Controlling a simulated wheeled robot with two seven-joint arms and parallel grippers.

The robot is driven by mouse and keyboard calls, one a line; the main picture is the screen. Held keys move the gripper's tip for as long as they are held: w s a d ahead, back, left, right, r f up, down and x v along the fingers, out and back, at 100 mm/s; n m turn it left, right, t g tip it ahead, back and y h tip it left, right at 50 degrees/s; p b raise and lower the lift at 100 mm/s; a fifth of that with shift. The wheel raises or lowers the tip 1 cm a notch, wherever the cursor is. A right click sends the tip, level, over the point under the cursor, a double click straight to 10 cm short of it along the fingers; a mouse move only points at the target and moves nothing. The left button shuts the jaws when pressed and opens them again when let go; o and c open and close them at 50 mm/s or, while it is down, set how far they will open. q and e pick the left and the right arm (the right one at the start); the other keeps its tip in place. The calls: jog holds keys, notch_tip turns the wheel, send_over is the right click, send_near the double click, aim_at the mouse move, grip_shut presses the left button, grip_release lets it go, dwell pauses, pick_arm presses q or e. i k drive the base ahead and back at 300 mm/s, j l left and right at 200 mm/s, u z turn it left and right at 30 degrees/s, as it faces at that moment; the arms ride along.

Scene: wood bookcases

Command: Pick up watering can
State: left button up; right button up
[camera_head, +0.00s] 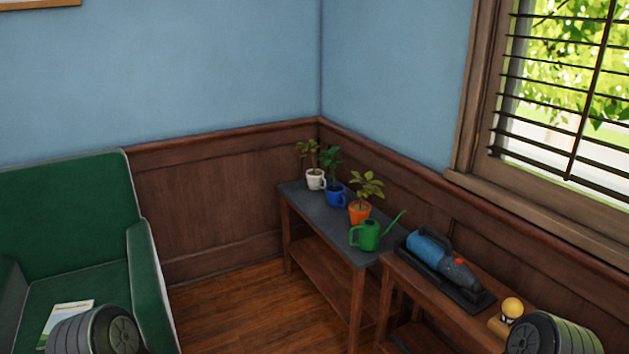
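A green watering can (369,235) stands upright near the front end of a dark-topped side table (325,225) in the corner. Its long spout points up and to the right, and its handle is on the left. No gripper is near it. Only rounded grey parts of my arms show at the bottom left and bottom right edges; neither my left nor my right gripper's fingers are in the picture.
Potted plants in a white pot (316,180), a blue pot (336,197) and an orange pot (359,212) stand behind the can. A wooden table to the right holds a handheld vacuum (435,256). A green armchair (75,225) is at left. Wooden floor (240,310) between is clear.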

aim_at(368, 237)
jog(key=i+l+u, duration=0.25)
jog(key=i+u, duration=0.2)
jog(key=i+l+u, duration=0.5)
jog(key=i, duration=0.1)
